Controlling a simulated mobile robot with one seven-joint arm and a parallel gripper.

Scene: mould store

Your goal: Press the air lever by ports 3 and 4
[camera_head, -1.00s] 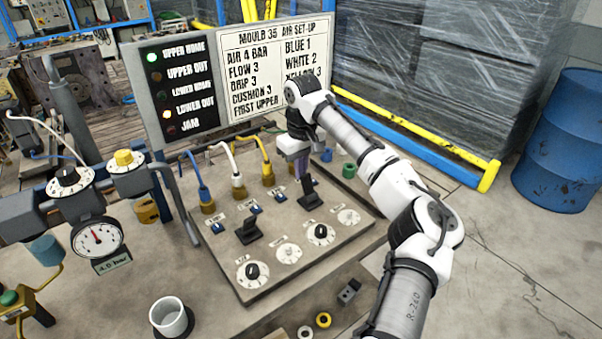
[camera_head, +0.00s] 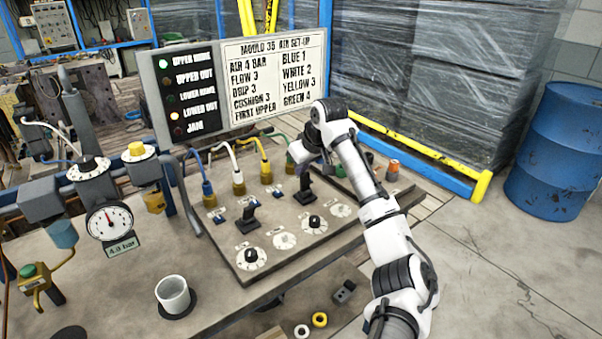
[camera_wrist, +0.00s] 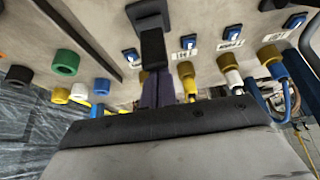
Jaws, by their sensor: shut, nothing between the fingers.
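The air lever by ports 3 and 4 (camera_head: 304,193) is the black lever on the right half of the sloped panel (camera_head: 340,229). It also shows in the wrist view (camera_wrist: 153,48). My gripper (camera_wrist: 157,77) is shut and empty, its dark fingers right at the lever in the wrist view; I cannot tell whether they touch. In the head view my wrist covers most of the gripper. The yellow port 3 hose (camera_head: 264,152) and the green hose (camera_head: 279,134) are plugged in behind the lever. A second black lever (camera_head: 248,214) stands to the left.
The sign (camera_head: 276,82) stands behind, beside a lamp board (camera_head: 188,97) with upper home and lower out lit. A gauge (camera_head: 109,220) reads 4.0 bar. A white cup (camera_head: 173,296) stands front left. Spare coloured fittings (camera_wrist: 66,62) line the panel's right side.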

